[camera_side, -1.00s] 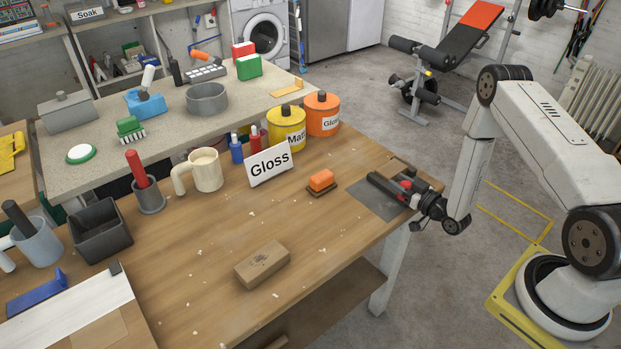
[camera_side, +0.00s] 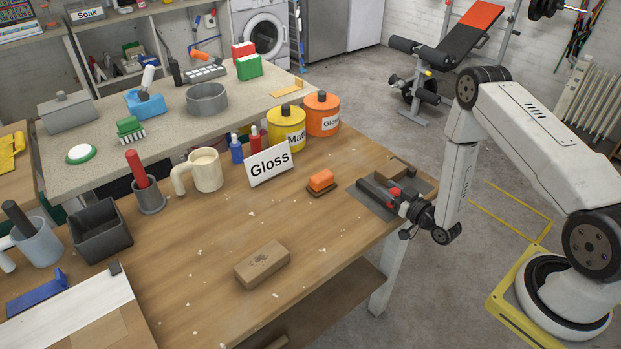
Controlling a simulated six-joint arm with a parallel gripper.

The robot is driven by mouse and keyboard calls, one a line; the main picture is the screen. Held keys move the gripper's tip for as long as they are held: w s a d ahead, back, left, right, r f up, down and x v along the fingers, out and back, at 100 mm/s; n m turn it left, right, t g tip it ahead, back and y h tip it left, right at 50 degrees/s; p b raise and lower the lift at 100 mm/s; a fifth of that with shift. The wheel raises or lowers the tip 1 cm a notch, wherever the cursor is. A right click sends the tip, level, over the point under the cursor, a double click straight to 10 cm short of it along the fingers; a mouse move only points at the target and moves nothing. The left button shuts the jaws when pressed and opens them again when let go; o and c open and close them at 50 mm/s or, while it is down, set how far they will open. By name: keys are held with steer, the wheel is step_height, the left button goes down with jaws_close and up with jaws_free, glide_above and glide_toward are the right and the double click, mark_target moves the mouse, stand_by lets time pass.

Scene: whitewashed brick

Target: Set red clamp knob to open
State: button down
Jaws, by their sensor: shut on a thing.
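The red clamp knob (camera_side: 394,191) is at the right end of the wooden workbench, over a dark grey plate (camera_side: 372,207). My gripper (camera_side: 383,191) reaches in from the right, low over the plate, and is shut on the red knob. The dark fingers cover part of the knob, so its exact setting is hard to read. A brown wooden piece (camera_side: 404,168) lies just behind the fingers, on or beside the plate.
An orange-topped block (camera_side: 321,181) sits left of the plate. A brown block (camera_side: 262,265) lies nearer the front. The bench between is mostly clear.

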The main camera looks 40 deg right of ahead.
steer(key=shift+a+f, duration=0.1)
steer(key=shift+a, duration=1.1)
steer(key=shift+c, duration=1.4)
jaws_free()
steer(key=shift+s+d, duration=0.2)
steer(key=shift+s, duration=0.25)
steer(key=s, duration=0.7)
steer(key=shift+w+a, duration=0.1)
steer(key=shift+w, duration=0.05)
